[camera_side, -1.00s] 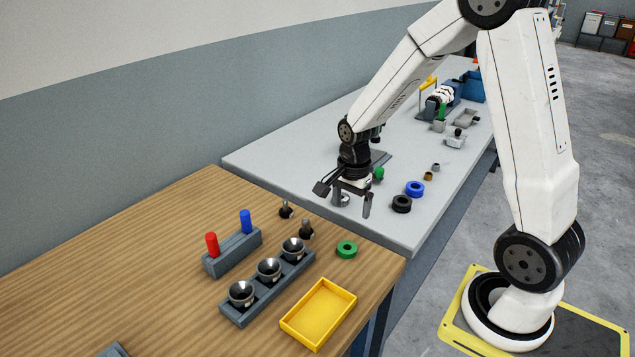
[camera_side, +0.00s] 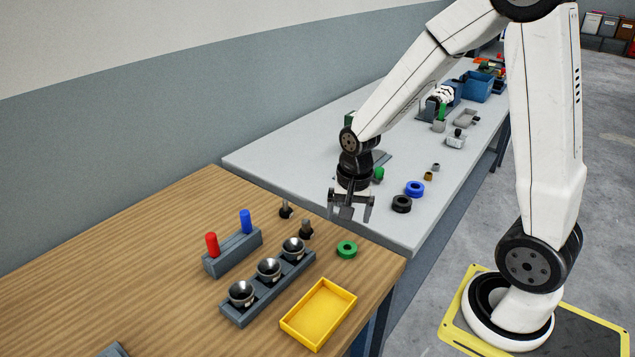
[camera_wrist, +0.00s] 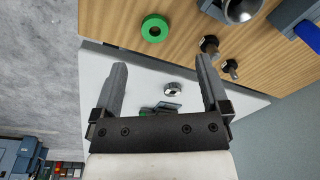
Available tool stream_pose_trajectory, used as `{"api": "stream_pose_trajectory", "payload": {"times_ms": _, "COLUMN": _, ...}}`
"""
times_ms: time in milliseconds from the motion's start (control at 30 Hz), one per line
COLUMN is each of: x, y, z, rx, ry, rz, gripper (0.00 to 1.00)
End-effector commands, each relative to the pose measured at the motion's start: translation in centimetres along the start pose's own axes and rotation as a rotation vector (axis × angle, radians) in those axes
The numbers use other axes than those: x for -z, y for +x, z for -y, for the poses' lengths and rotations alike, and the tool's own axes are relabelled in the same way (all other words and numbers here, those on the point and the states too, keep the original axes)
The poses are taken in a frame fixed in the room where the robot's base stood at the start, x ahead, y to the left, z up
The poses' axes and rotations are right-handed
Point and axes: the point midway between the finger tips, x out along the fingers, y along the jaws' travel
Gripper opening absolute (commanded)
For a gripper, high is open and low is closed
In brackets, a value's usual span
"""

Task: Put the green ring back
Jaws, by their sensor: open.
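The green ring (camera_side: 347,249) lies flat on the wooden table, near its right edge and to the right of the grey block with metal cups. It also shows in the wrist view (camera_wrist: 155,28), beyond my fingertips and left of centre. My gripper (camera_side: 350,210) is open and empty, pointing down above the near end of the grey table, behind the ring. Its two fingers stand wide apart in the wrist view (camera_wrist: 163,70). A small round metal piece (camera_wrist: 173,89) shows between the fingers, below them on the grey table.
The wooden table (camera_side: 130,250) holds a block with several metal cups (camera_side: 269,285), a yellow tray (camera_side: 290,325), a rack with red and blue pegs (camera_side: 233,255) and two dark knobbed posts (camera_side: 306,228). Black (camera_side: 401,204) and blue rings (camera_side: 414,188) lie on the grey table.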

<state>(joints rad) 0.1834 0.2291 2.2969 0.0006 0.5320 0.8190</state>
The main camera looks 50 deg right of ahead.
Motion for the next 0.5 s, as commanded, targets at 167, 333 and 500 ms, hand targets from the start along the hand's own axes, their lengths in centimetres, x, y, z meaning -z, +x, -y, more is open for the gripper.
{"api": "stream_pose_trajectory", "payload": {"times_ms": 167, "x": -2.8, "y": -0.8, "z": 0.0, "rx": 0.038, "ry": -0.339, "rz": -0.035, "gripper": 0.96}}
{"api": "stream_pose_trajectory", "payload": {"times_ms": 333, "x": -5.2, "y": -1.3, "z": -0.2, "rx": 0.066, "ry": -0.648, "rz": -0.076, "gripper": 0.96}}
{"api": "stream_pose_trajectory", "payload": {"times_ms": 500, "x": -6.9, "y": -1.5, "z": -0.5, "rx": 0.083, "ry": -0.880, "rz": -0.111, "gripper": 0.96}}
